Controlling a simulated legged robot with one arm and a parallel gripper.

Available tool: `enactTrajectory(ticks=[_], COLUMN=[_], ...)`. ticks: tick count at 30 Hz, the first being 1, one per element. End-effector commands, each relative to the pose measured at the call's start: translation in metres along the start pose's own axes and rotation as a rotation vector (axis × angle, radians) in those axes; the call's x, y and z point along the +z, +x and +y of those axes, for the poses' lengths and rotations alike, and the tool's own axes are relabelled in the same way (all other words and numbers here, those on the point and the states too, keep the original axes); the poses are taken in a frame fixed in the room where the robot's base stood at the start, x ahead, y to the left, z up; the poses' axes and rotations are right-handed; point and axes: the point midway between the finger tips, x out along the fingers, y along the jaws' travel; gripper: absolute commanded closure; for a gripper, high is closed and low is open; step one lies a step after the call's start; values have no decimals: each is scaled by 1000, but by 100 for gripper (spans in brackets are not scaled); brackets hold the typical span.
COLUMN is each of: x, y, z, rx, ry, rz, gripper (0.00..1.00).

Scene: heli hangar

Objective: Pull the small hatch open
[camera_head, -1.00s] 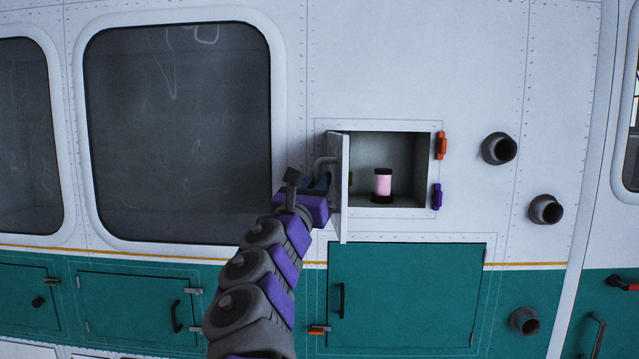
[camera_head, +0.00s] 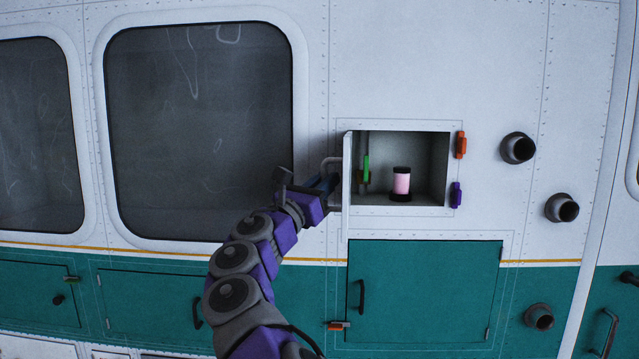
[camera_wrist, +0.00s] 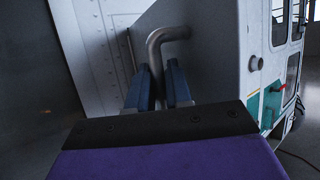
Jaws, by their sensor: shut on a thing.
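The small hatch (camera_head: 347,172) is a white door standing open, swung out to the left of its square compartment (camera_head: 430,150) and seen nearly edge-on. Its bent grey handle (camera_head: 328,163) is on the door's outer face. The handle also shows in the wrist view (camera_wrist: 166,42), running down between the blue fingers. My gripper (camera_head: 324,184) is shut on the handle, left of the opening; in the wrist view its two fingers (camera_wrist: 160,90) stand on either side of the bar. A pink cylinder with black ends (camera_head: 401,184) stands upright inside the compartment.
An orange latch (camera_head: 460,145) and a purple latch (camera_head: 456,195) sit at the frame's right edge. Pipe stubs (camera_head: 517,148) stick out farther right. A closed green hatch (camera_head: 425,290) lies below; a large dark window (camera_head: 200,130) is at left.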

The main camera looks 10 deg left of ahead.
Motion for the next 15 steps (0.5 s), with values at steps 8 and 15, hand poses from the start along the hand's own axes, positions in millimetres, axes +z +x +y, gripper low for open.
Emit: enactTrajectory(ticks=[8, 15], x=[-2, -2], y=[-3, -6], z=[9, 12], rx=[-13, -11], ry=[-9, -12], rz=[2, 0], gripper=[100, 100])
